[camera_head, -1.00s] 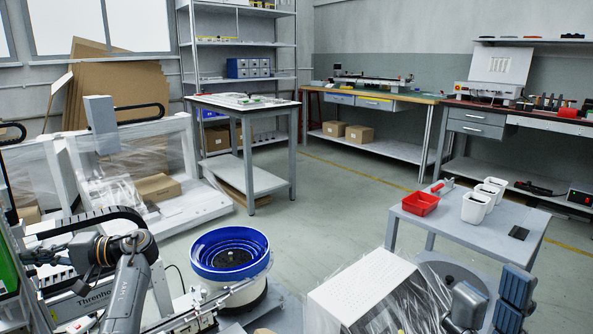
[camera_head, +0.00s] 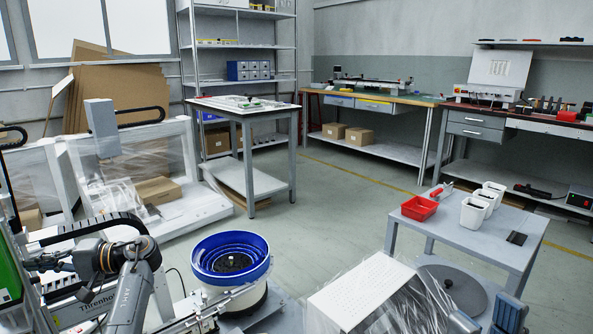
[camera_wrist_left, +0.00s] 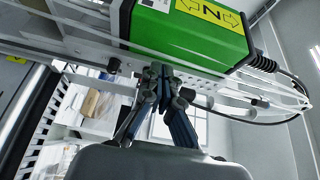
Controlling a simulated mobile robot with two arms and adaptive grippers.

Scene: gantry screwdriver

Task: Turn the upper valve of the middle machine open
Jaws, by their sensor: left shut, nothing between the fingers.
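My left gripper (camera_head: 55,263) reaches left from my arm at the lower left of the head view, beside a machine with a green part (camera_head: 8,270). In the left wrist view my left gripper (camera_wrist_left: 163,78) is shut and empty, its fingertips just below a green box (camera_wrist_left: 190,28) with a yellow arrow label, in front of a white slotted rail (camera_wrist_left: 205,83). I cannot tell whether they touch the rail. I cannot make out the upper valve in either view. My right gripper (camera_head: 508,315) is cut off at the lower right edge; its jaw state is unclear.
A blue bowl feeder (camera_head: 230,258) stands right of my left arm. A wrapped white box (camera_head: 365,290) is near the bottom centre. A table (camera_head: 470,232) with a red bin (camera_head: 419,208) and white bins is at right. The middle floor is clear.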

